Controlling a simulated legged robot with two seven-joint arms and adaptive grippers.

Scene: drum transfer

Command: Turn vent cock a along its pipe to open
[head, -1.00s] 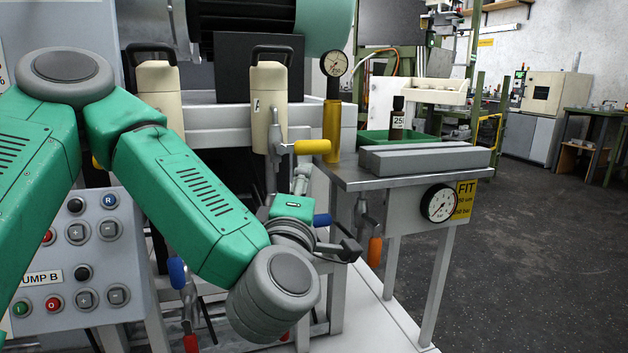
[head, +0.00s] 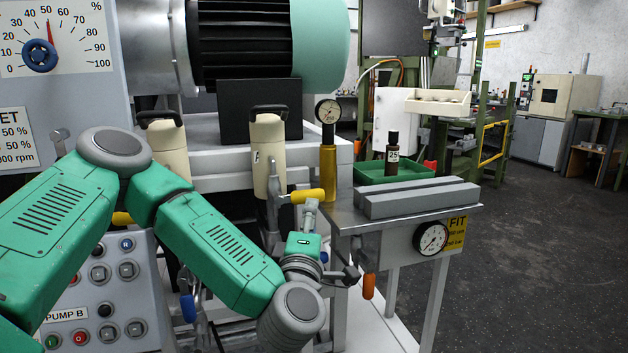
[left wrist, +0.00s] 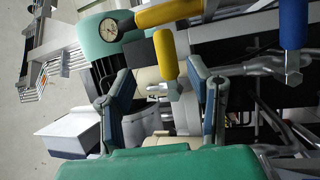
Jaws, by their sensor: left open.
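Vent cock a has a yellow handle (head: 308,196) that lies roughly level, pointing right from the cream canister (head: 268,155). My left gripper (head: 311,208) points up from below, close to the handle's right end. In the left wrist view the yellow handle (left wrist: 165,55) shows in the gap between the two spread fingers of the gripper (left wrist: 162,88). The gripper is open; I cannot tell whether a finger touches the handle. The cock's body is partly hidden. My right gripper is not in view.
A brass-coloured column with a gauge (head: 328,172) stands just right of the handle. A blue handle (head: 187,308) and an orange handle (head: 368,287) hang lower down. The metal bench (head: 345,212) carries grey blocks (head: 418,197) and a green tray (head: 372,172). Open floor lies right.

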